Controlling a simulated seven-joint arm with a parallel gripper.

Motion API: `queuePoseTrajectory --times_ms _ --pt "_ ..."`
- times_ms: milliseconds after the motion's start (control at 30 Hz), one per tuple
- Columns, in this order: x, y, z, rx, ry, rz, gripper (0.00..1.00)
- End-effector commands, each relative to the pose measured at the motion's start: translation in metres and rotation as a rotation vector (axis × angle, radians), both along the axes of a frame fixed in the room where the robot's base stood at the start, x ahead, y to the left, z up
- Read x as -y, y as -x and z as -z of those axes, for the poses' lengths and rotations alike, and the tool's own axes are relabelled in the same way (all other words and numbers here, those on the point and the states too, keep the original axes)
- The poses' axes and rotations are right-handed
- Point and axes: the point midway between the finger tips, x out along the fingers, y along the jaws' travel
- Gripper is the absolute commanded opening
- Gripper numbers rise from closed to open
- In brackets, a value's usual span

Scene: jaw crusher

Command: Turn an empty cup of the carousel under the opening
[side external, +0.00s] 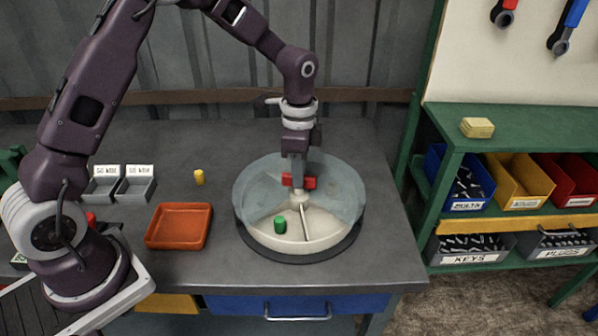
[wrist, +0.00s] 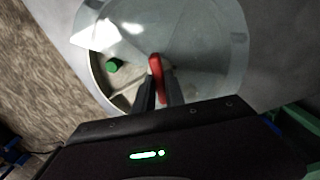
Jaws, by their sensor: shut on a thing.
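The carousel (side external: 330,238) is a round cream tray with thin dividers between its cups. A clear bluish cover (side external: 255,185) lies over most of it and leaves a wedge opening at the front. My gripper (side external: 298,178) points down over the middle, shut on the red handle (side external: 308,183). The handle also shows between the fingers in the wrist view (wrist: 156,65).
Two grey labelled boxes (side external: 137,189) stand farther left. A green shelf (side external: 540,140) with bins is at the right. The bench between tray and carousel is clear.

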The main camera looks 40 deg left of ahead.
Motion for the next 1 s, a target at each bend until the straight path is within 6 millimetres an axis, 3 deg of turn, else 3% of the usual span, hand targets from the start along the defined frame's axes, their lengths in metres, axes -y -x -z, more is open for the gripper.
queuePoseTrajectory --times_ms 1000 --pt "0.0001 -0.0016 -0.0017 0.006 0.0 0.507 0.0"
